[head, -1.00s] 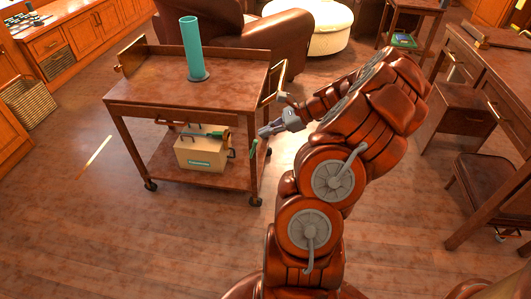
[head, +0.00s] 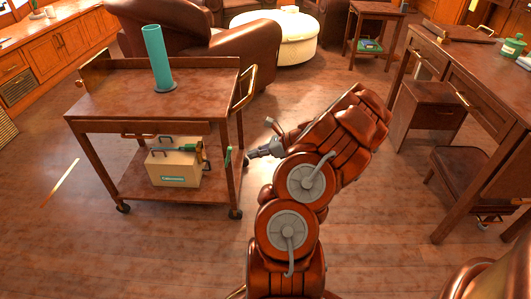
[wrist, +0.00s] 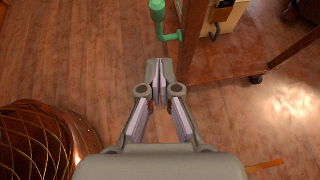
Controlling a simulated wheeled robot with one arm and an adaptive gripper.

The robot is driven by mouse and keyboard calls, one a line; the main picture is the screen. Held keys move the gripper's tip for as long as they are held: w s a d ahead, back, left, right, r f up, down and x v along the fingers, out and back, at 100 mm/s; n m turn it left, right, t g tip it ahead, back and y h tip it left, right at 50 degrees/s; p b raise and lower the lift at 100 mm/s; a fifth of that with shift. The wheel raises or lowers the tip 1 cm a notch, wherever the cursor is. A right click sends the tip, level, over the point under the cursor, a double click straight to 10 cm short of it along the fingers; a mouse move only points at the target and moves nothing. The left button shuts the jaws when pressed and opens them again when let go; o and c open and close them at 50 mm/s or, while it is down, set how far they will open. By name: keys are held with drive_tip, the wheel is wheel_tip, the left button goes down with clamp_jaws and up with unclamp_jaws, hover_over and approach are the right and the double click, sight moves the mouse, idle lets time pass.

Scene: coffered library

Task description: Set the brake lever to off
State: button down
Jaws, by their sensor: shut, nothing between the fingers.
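The brake lever (head: 228,157) is a small green handle on the front right leg of the wooden cart (head: 160,100). In the wrist view the lever (wrist: 170,37) juts from the leg, with a bend and a rounded green end. My gripper (head: 249,156) is just right of the lever in the head view. In the wrist view my gripper (wrist: 160,66) has its fingertips together and empty, a little short of the lever, with a visible gap. No marking for off can be read.
A teal cylinder (head: 158,58) stands on the cart's top. A tan box (head: 174,168) with dark handles sits on its lower shelf. A desk (head: 462,75) stands at the right. A woven basket-like object (wrist: 35,145) shows in the wrist view. Floor around the cart's front is clear.

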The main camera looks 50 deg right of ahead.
sight(228, 155)
drive_tip(key=w, duration=0.1)
drive_tip(key=w+a+b, duration=0.1)
drive_tip(key=w, duration=0.1)
drive_tip(key=w+a, duration=0.1)
drive_tip(key=shift+w+a+r+b, duration=0.1)
drive_tip(key=shift+w+a+b, duration=0.2)
drive_tip(key=shift+w, duration=0.1)
drive_tip(key=shift+r, duration=0.1)
